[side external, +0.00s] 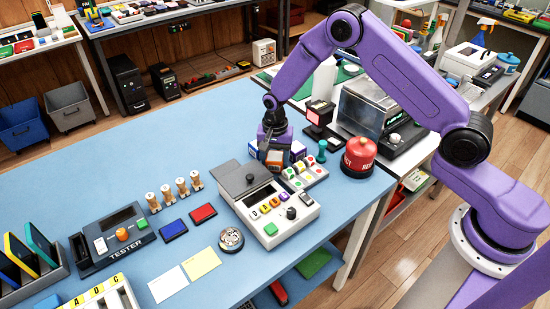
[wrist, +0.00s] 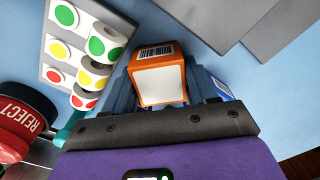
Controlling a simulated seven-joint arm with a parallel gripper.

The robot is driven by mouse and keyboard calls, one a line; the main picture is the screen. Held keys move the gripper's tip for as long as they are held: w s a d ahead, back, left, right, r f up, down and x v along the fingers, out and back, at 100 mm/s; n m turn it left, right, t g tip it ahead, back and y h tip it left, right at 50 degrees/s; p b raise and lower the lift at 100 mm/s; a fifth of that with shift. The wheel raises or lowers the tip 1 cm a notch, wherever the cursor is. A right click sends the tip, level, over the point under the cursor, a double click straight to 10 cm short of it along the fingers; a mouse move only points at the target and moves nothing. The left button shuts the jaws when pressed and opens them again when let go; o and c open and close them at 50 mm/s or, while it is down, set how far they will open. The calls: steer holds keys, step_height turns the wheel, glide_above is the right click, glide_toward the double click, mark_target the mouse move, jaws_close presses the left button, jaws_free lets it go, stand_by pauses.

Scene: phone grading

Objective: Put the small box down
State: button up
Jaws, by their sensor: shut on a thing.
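The small box (wrist: 160,80) is orange with a white label and a barcode. In the wrist view it sits between the two fingers of my gripper (wrist: 166,88), which is shut on it. In the side external view my gripper (side external: 273,152) is low over the blue table, behind the grey-lidded device, with the orange box (side external: 275,160) under it. I cannot tell whether the box touches the table. A blue-and-white box (side external: 253,149) is just left of my gripper; a blue box also shows at the right in the wrist view (wrist: 221,90).
A tray of coloured sticker rolls (side external: 305,174) and a red REJECT pot (side external: 358,157) stand to the right. The grey-lidded device (side external: 275,207) stands in front. The blue table (side external: 180,145) is clear to the left.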

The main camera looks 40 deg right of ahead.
mark_target(275, 156)
steer(key=shift+f, duration=0.25)
steer(key=o, duration=0.8)
step_height(275, 156, up, 12)
steer(key=s+a+r+n, duration=0.3)
steer(key=s+r+n, duration=0.2)
steer(key=s, duration=0.2)
steer(key=s+d+r+n, duration=0.2)
steer(key=s+n, duration=0.3)
steer(key=s, duration=0.5)
steer(key=s+d+r+n, duration=0.2)
steer(key=s+n, duration=0.4)
steer(key=s, duration=0.4)
steer(key=s+d+r+n, duration=0.2)
steer(key=s+d+n, duration=0.2)
steer(key=s, duration=0.6)
steer(key=shift+n, duration=0.8)
